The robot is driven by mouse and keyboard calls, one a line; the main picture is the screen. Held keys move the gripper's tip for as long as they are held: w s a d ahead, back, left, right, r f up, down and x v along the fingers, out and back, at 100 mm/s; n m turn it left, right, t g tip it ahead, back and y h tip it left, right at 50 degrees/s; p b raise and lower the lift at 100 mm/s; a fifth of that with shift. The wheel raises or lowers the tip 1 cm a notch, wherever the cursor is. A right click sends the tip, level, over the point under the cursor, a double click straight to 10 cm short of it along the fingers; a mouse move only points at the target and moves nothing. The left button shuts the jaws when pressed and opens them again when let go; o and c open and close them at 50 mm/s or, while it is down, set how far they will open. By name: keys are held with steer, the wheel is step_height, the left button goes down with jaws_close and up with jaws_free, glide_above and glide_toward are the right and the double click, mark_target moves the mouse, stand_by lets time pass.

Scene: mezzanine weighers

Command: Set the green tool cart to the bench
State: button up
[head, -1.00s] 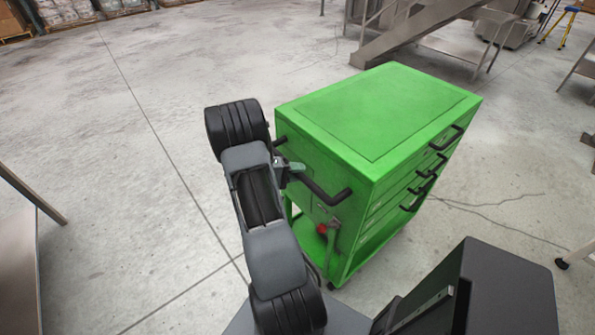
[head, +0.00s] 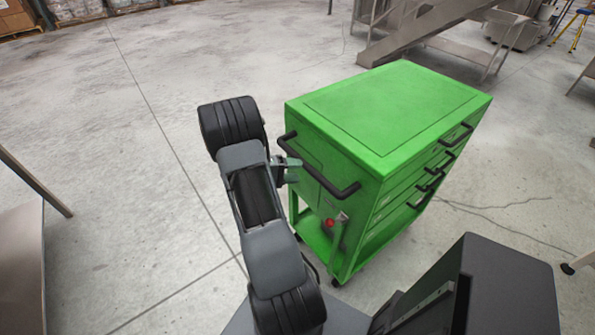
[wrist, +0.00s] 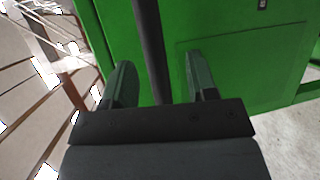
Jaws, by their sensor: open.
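The green tool cart (head: 390,105) stands upright on the floor in front of me, with drawers on its right side and a lower shelf. Its black push handle (head: 325,184) runs along the near left end. My gripper (head: 291,168) is at that handle, open. In the wrist view, the handle (wrist: 152,45) passes between the two spread fingers of my gripper (wrist: 160,75), touching neither; how deep it sits between them I cannot tell. The cart's green end panel (wrist: 245,65) lies beyond. I cannot tell which steel table is the bench.
A steel table (head: 22,262) stands at the left edge, another (head: 584,82) at the right edge. The floor left of the cart is clear.

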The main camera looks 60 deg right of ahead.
steer(key=b+v, duration=0.2)
steer(key=v, duration=1)
steer(key=shift+w+a+r, duration=0.15)
steer(key=shift+w+a, duration=0.1)
steer(key=shift+a, duration=0.05)
